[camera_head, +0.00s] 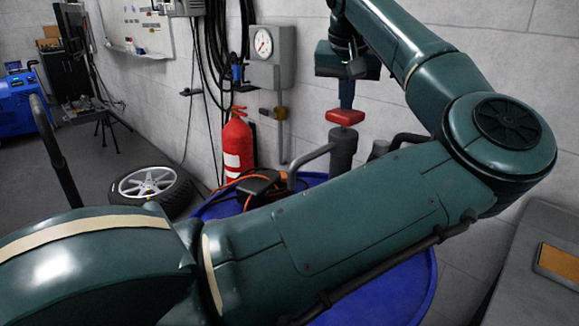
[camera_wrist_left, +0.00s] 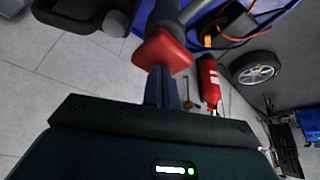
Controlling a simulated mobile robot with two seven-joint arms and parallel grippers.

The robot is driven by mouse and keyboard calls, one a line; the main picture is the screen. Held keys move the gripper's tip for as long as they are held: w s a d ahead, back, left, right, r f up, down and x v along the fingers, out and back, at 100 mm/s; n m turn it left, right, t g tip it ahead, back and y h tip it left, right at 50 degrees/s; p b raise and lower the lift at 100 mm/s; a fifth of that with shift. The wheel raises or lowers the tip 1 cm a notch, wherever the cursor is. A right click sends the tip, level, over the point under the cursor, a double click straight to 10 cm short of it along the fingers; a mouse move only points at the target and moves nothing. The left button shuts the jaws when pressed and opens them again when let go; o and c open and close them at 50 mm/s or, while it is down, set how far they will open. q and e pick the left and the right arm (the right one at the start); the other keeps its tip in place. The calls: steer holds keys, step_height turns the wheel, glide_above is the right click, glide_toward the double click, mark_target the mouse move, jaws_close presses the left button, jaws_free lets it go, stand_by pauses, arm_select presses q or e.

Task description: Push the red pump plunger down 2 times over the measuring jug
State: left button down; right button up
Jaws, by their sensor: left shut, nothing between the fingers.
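The red pump plunger (camera_head: 345,117) tops a dark grey pump body (camera_head: 343,148) with a bent spout (camera_head: 309,160) reaching left. My left gripper (camera_head: 346,103) is shut and empty, fingers pointing down directly above the plunger's red cap. The left wrist view shows the closed fingertips (camera_wrist_left: 162,72) at the red cap (camera_wrist_left: 162,50); I cannot tell whether they touch it. The measuring jug is not visible; my left arm covers the area below the spout. My right gripper is not in view.
The pump stands at a round blue surface (camera_head: 405,285), largely covered by my arm. A black box (camera_head: 258,183) with an orange cable is left of the spout. A red fire extinguisher (camera_head: 238,147), a wheel (camera_head: 150,187) and a wall gauge (camera_head: 264,42) are behind.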

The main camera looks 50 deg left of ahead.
arm_select(q)
steer(key=shift+f+b, duration=0.3)
steer(key=shift+f, duration=0.7)
